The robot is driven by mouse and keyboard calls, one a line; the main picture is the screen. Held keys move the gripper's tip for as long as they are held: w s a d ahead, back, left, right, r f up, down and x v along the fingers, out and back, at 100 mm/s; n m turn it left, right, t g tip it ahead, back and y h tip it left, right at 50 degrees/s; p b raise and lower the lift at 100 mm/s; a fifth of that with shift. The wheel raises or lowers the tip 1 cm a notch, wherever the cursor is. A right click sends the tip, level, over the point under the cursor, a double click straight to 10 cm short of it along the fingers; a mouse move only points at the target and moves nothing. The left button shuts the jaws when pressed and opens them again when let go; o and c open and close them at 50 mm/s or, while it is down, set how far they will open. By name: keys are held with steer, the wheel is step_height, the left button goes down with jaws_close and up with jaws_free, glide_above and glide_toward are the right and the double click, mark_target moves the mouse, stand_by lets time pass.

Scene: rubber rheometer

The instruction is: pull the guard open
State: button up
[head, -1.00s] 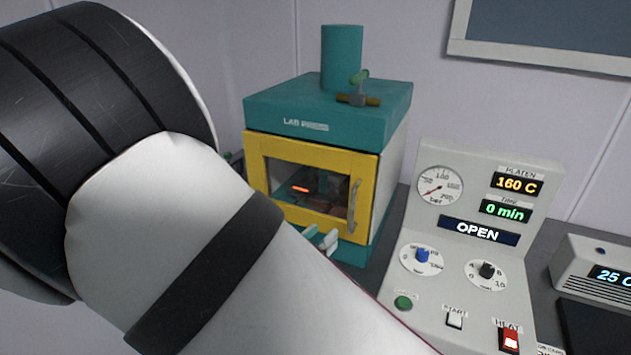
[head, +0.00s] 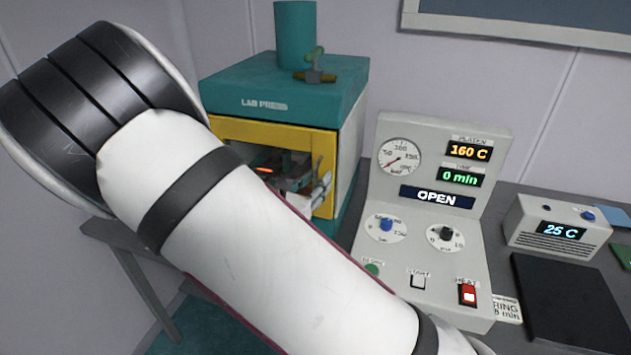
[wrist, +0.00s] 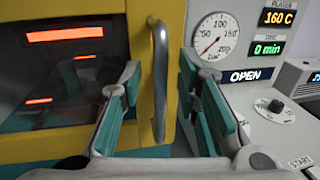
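The guard (head: 272,135) is a yellow-framed windowed door on the front of the teal lab press (head: 285,85). It looks shut. In the wrist view the guard's yellow frame (wrist: 142,60) fills the left, with an upright metal bar handle (wrist: 159,85) near its right edge. My gripper (wrist: 157,88) is open, with one teal-padded finger on each side of the handle; I see a gap on both sides, and cannot tell any contact. In the head view my gripper (head: 322,190) is at the guard's right edge, and my arm covers the guard's lower left.
A control panel (head: 437,140) reading OPEN and 160 C stands close to the right of the press. A small box reading 25 C (head: 560,228) and a dark plate (head: 570,305) are farther right. Glowing orange strips (wrist: 65,34) show behind the guard's window.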

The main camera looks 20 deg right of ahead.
steer(key=shift+w+d, duration=0.1)
jaws_close()
